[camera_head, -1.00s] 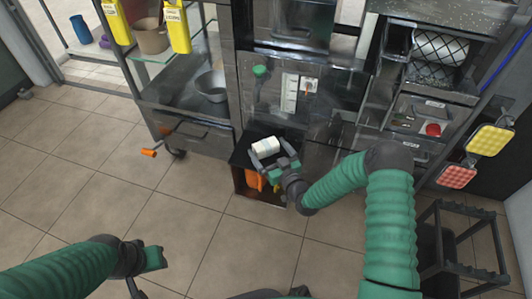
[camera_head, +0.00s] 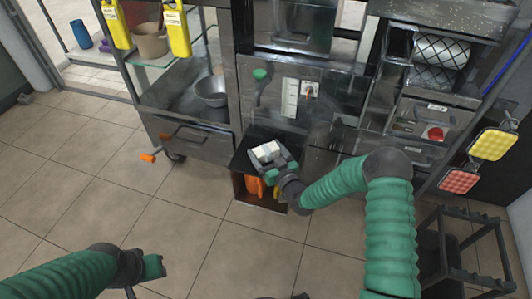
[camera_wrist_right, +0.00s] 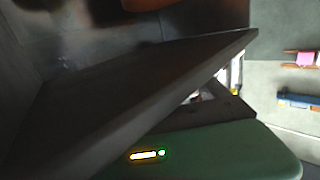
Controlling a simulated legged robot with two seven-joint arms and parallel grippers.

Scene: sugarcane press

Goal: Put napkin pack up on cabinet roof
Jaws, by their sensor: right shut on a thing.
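The white napkin pack (camera_head: 265,151) shows in the head view at the middle, over the dark top of a small open-fronted cabinet (camera_head: 242,158). I cannot tell whether it rests on that top or is held just above it. My right gripper (camera_head: 268,157) is shut on the pack, with its fingers on either side. The right wrist view shows a broad dark plate and green housing; the pack is not clear there. My left gripper (camera_head: 150,268) hangs empty over the floor at the lower left, its fingers too unclear to judge.
Orange things (camera_head: 255,187) stand inside the small cabinet. The steel press stands behind. A dark rack (camera_head: 465,250) is at right. The tiled floor in front is clear.

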